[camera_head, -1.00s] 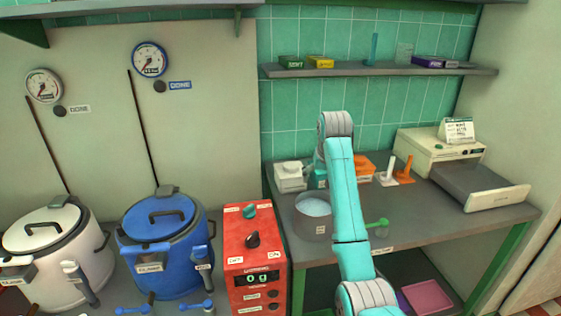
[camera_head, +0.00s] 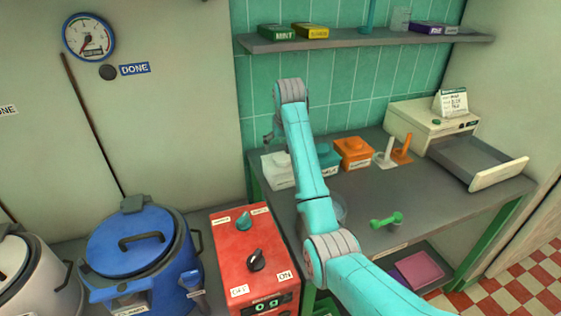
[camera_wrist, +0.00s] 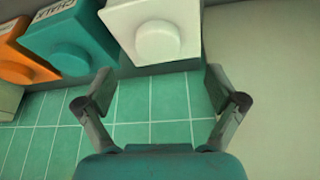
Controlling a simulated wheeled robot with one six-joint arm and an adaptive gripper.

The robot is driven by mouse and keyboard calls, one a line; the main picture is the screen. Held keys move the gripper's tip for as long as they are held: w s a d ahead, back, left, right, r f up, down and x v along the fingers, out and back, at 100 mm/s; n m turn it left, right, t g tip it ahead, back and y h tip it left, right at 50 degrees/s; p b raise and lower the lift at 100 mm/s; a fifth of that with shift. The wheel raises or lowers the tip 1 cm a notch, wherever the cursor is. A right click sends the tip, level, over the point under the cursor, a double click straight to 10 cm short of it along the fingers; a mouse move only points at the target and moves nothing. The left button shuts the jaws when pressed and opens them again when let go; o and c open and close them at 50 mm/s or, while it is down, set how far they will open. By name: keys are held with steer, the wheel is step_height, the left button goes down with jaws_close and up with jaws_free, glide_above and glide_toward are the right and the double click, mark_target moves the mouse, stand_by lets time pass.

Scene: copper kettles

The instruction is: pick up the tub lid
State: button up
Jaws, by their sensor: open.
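A white tub (camera_head: 278,168) with a round-knobbed lid stands at the back left of the grey worktop, partly behind my arm. A teal tub (camera_head: 327,158) and an orange tub (camera_head: 353,153) stand to its right, also with knobbed lids. I cannot tell which lid the task means. In the wrist view the white lid (camera_wrist: 135,15) is at the top centre, the teal lid (camera_wrist: 55,30) left of it, and the orange one (camera_wrist: 22,62) at the left edge. My gripper (camera_wrist: 161,90) is open and empty, its fingers apart from the lids. In the head view it is mostly hidden behind my arm.
A bowl (camera_head: 339,208) is mostly hidden behind my arm; a green scoop (camera_head: 387,220) lies right of it. Orange (camera_head: 402,150) and white (camera_head: 386,155) upright pieces stand beside the orange tub. A shelf (camera_head: 370,40) overhangs the back. The worktop's right middle is clear.

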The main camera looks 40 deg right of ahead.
mark_target(282, 157)
steer(key=shift+x, duration=3.4)
steer(key=shift+d, duration=0.1)
steer(key=c, duration=1.2)
steer(key=shift+c, duration=0.2)
steer(key=shift+r, duration=0.1)
